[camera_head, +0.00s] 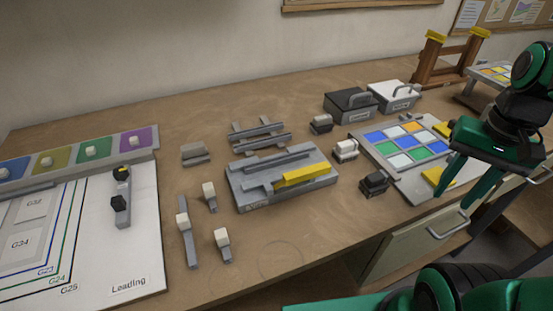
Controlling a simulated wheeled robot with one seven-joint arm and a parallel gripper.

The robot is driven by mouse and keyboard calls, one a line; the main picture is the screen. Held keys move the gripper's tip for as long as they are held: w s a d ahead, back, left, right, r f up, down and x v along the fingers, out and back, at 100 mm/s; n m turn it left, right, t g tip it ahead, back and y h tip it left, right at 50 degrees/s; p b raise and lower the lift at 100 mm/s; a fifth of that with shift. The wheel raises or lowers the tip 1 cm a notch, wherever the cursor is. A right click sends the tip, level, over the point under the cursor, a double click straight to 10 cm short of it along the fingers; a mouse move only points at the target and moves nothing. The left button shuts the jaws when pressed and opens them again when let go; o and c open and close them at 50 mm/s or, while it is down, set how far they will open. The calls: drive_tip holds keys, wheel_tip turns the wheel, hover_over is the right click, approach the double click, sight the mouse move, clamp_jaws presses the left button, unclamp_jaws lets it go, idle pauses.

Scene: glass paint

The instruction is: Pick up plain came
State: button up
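A grey holder block (245,202) with a small label sits at mid-table in the head view. Several long bars lie on it. One is plain grey (284,160) at the back; a yellow bar (303,176) lies nearer the front right. The plain came is probably among the grey bars, but I cannot read which one it is. My gripper (450,203) is at the right, over the table's front edge beside the coloured glass panel (400,165). Its green fingers are apart and no object shows between them. It is well away from the holder block.
A grey rack (260,137) stands behind the holder. White-topped tools (210,195) lie to its left, near the sheet marked Leading (130,262). Small dark and white blocks (345,150) stand between the holder and the panel. Two boxes (350,104) are behind.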

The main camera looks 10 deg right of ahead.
drive_tip(key=w+a+r+m+y, duration=0.1)
drive_tip(key=w+a+r+m, duration=0.1)
drive_tip(key=w+a, duration=0.45)
drive_tip(key=w+a+r+m+y, duration=0.1)
drive_tip(key=w+a+r, duration=0.2)
drive_tip(key=w+a, duration=0.3)
drive_tip(key=m+g+y, duration=0.2)
drive_tip(key=m, duration=0.3)
approach(278, 158)
drive_tip(key=shift+t, duration=0.3)
drive_tip(key=x, duration=0.8)
drive_tip(key=shift+s+r, duration=0.1)
drive_tip(key=shift+s, duration=0.2)
clamp_jaws()
